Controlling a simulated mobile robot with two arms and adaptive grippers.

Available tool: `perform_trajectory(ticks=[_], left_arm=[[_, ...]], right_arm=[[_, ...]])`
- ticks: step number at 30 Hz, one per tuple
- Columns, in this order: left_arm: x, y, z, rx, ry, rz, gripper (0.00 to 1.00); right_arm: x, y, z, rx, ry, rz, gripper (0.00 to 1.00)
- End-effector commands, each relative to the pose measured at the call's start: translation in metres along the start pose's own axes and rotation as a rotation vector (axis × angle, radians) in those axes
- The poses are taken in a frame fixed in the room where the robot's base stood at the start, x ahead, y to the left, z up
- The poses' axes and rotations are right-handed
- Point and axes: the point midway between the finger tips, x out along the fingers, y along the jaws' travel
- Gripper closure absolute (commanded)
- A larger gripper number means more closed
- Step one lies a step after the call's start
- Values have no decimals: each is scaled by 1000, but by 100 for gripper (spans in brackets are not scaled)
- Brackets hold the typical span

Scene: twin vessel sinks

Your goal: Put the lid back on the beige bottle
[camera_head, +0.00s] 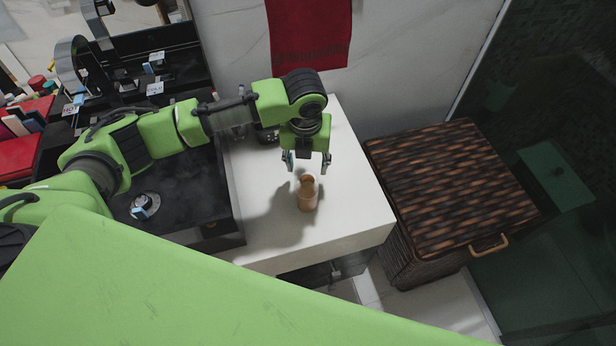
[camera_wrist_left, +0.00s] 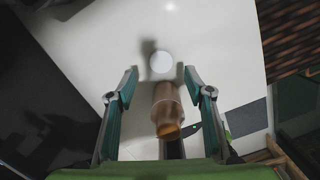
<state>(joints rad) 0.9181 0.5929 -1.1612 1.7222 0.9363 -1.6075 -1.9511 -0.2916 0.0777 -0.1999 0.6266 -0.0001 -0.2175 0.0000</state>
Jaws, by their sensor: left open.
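The beige bottle (camera_head: 308,195) stands upright near the front of the white counter. Its top looks open, with no lid on it. In the left wrist view the bottle (camera_wrist_left: 165,98) shows between the fingers, with an orange-brown end towards the camera. A round white disc (camera_wrist_left: 161,62), which may be the lid, shows just beyond the bottle on the counter. I cannot make it out in the head view. My left gripper (camera_head: 307,163) points down, open and empty, just above and behind the bottle. It also shows in the left wrist view (camera_wrist_left: 160,82). My right gripper is not in view.
The white counter (camera_head: 345,225) is mostly bare around the bottle. A dark sink (camera_head: 185,185) lies to its left, and a brown woven basket (camera_head: 450,185) stands to its right. A red towel (camera_head: 310,35) hangs on the wall behind.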

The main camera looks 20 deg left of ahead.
Motion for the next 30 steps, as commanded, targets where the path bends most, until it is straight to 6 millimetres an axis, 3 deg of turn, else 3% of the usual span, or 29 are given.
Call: perform_trajectory(ticks=[13,22,30], left_arm=[[9,0,-1,0,1,0,52],[50,-2,-2,0,2,1,52],[58,-2,-2,1,-1,0,52]], right_arm=[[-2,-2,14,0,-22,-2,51],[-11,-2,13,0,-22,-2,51],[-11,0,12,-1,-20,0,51]])
